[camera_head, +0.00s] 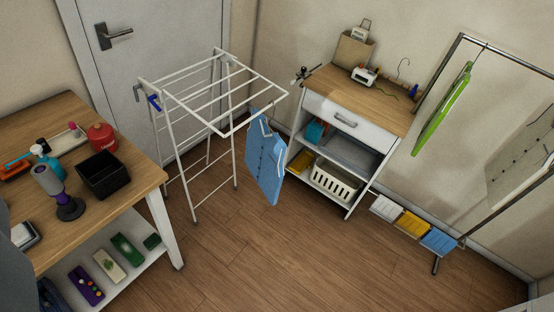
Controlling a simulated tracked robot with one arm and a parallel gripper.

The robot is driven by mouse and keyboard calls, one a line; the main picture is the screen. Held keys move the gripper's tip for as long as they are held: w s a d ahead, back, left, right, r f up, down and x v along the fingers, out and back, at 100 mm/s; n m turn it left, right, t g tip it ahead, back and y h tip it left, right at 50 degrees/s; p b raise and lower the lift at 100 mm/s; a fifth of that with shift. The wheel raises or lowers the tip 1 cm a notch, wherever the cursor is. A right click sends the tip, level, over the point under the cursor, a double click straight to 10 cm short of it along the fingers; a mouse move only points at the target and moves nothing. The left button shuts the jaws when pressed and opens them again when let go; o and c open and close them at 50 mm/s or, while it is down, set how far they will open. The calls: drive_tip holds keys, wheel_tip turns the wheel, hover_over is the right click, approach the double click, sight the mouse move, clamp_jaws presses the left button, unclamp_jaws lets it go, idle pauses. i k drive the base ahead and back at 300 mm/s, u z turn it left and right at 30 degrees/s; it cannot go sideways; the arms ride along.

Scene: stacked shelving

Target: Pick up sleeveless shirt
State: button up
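A blue sleeveless shirt (266,165) with pale trim and a row of buttons hangs from the front right corner of the white drying rack (180,80). It hangs clear of the floor, between the rack and the wooden-topped cabinet. A bright green item (443,110), seen almost edge-on, hangs from a metal clothes rail (440,72) at the right; I cannot tell what it is. My gripper is not in this view.
A wooden table (140,180) with a black box (103,175) and bottles stands at the left. The cabinet (392,112) holds a white basket (335,182). Folded cloths (412,224) lie below the rail. The wooden floor (290,255) in front is clear.

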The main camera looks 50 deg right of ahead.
sight(265, 154)
drive_tip(key=z, duration=0.05)
drive_tip(key=k, duration=0.25)
drive_tip(key=z, duration=1.05)
drive_tip(key=i, duration=1.05)
drive_tip(key=z, duration=2.25)
drive_tip(key=k, duration=0.7)
drive_tip(key=u, duration=0.05)
